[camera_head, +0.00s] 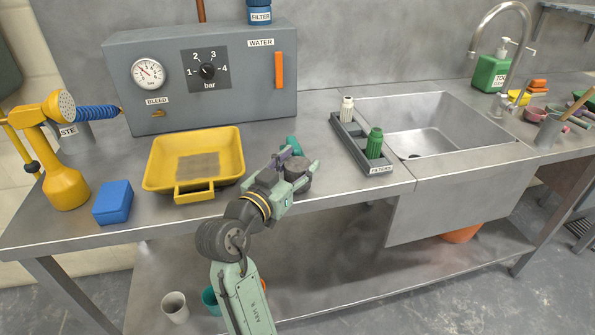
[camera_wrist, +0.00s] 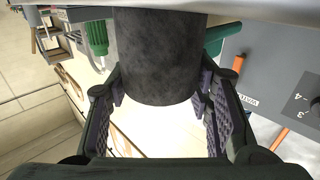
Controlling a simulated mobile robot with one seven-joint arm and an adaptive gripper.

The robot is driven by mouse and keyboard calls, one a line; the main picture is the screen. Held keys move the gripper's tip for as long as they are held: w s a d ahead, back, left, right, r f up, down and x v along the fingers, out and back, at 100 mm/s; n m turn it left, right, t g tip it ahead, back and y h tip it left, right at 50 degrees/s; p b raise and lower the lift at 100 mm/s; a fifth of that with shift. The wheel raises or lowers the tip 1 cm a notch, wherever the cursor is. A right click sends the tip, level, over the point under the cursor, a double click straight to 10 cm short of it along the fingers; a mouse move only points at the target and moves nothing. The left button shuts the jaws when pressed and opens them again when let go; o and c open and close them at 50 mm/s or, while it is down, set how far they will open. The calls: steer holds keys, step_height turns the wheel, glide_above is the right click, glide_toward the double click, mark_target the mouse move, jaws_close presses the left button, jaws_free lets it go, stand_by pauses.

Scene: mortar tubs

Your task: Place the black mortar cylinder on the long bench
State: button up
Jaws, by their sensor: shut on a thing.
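The black mortar cylinder (camera_wrist: 158,60) sits between the two fingers of my gripper (camera_wrist: 157,92) in the wrist view. My gripper is shut on it. In the head view, the dark grey top of the cylinder (camera_head: 297,168) shows in my gripper (camera_head: 294,175), near the front edge of the long steel bench (camera_head: 335,182), between the yellow tray and the filter rack. I cannot tell whether its base touches the bench top. A teal thing (camera_head: 293,145) shows just behind my gripper, mostly hidden.
A yellow tray (camera_head: 152,176), blue block (camera_head: 113,203) and yellow shower-head device (camera_head: 63,180) stand on the left. A grey pressure box (camera_head: 225,98) is behind. A filter rack (camera_head: 350,140) with white and green filters and a sink (camera_head: 440,118) lie right. Several cups and tubs are underneath.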

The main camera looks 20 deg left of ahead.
mark_target(298, 163)
steer(key=shift+r, duration=0.2)
steer(key=shift+r, duration=0.6)
step_height(298, 163, up, 2)
steer(key=shift+r+b, duration=0.1)
steer(key=shift+b, duration=0.4)
steer(key=s+r+b, duration=0.1)
steer(key=s+b, duration=0.6)
steer(key=s, duration=0.9)
steer(key=shift+a+r+b, duration=0.15)
steer(key=shift+a+b, duration=0.05)
steer(key=shift+b, duration=0.15)
steer(key=shift+s, duration=0.1)
